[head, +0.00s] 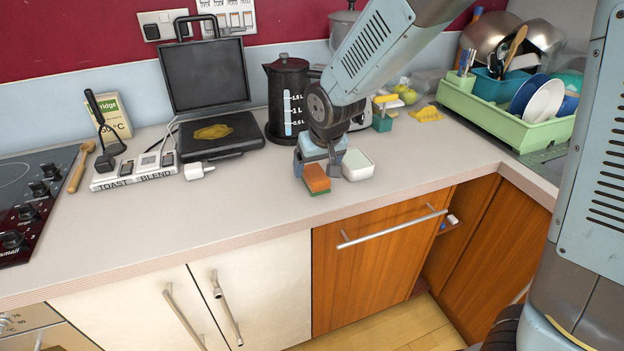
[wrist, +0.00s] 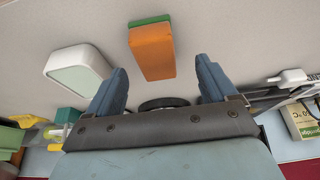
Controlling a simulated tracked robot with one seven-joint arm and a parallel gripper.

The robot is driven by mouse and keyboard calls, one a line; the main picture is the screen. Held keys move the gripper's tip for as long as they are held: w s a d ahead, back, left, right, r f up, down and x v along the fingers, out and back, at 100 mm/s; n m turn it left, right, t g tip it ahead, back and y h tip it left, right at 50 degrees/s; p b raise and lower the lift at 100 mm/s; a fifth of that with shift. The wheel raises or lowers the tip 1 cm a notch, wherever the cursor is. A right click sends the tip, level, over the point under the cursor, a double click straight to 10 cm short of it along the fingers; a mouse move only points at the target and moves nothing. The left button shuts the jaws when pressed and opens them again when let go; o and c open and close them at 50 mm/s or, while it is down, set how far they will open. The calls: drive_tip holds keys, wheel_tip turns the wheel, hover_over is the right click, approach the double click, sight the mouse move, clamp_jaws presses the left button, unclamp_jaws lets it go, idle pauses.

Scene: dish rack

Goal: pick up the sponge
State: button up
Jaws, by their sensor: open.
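My gripper (head: 319,170) is right behind and above the sponge in the head view. It also shows in the wrist view (wrist: 160,85), with its two blue fingers spread apart and nothing between them. Whether a finger touches the sponge cannot be told.
A black kettle (head: 288,95) and an open sandwich toaster (head: 206,85) stand behind to the left. A green dish rack (head: 500,118) is at the right. The counter left of the sponge is clear.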

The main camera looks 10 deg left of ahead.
sight(315, 173)
drive_tip(key=x, duration=0.3)
drive_tip(key=shift+w+d+f, duration=0.15)
drive_tip(key=shift+w, duration=0.1)
drive_tip(key=shift+x, duration=0.9)
drive_tip(key=c, duration=1)
